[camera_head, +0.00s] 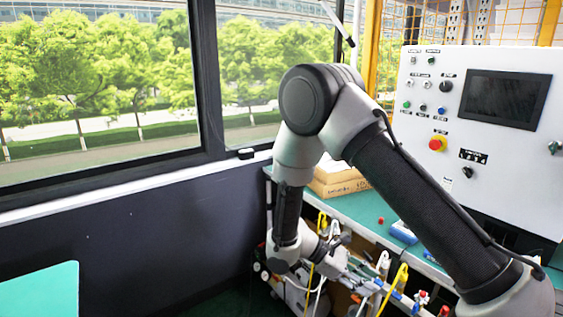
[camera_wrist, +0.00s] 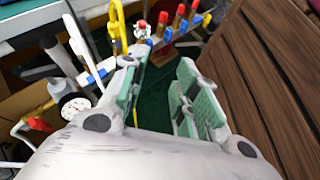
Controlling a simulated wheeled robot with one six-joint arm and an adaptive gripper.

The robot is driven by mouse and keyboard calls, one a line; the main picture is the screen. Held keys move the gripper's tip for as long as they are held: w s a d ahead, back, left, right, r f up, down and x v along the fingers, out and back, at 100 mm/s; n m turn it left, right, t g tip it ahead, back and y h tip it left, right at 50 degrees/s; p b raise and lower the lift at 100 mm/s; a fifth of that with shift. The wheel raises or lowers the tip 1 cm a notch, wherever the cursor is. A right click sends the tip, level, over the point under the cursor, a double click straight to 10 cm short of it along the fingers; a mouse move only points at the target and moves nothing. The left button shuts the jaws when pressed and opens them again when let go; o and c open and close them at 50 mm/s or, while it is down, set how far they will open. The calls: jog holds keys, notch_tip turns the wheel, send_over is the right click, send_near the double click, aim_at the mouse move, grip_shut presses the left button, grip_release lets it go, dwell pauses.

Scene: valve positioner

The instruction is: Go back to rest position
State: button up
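My gripper (camera_wrist: 160,88) is open in the wrist view, with its two green-padded fingers apart and nothing between them. Beyond the fingertips is a row of fittings with red caps (camera_wrist: 180,20) and blue parts. A yellow hook-shaped tube (camera_wrist: 118,25) and a round white gauge (camera_wrist: 74,105) are at the left. In the head view my arm bends over the work table and reaches down to its front side. My gripper there is low, among tubes and fittings, and is hard to make out. I cannot tell whether it touches any of them.
A green-topped table (camera_head: 355,205) carries cardboard boxes (camera_head: 338,180) and a blue-and-white item (camera_head: 403,232). A white control panel (camera_head: 480,130) stands behind at right. A dark wall and windows are left. A brown slatted wooden surface (camera_wrist: 265,80) is right of my gripper.

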jog(key=s+d+r+m+t+y, duration=0.2)
jog(key=s+d+r+m+y, duration=0.2)
jog(key=r, duration=0.6)
jog(key=s+d+r+m+t+y, duration=0.2)
jog(key=s+d+r+m, duration=0.3)
jog(key=r, duration=0.5)
jog(key=s+d+r+m+t+y, duration=0.3)
jog(key=s+d+r+m+y, duration=0.2)
jog(key=r, duration=0.5)
jog(key=shift+s+d+r+y, duration=0.15)
jog(key=shift+s+r+y, duration=0.2)
jog(key=shift+s, duration=0.2)
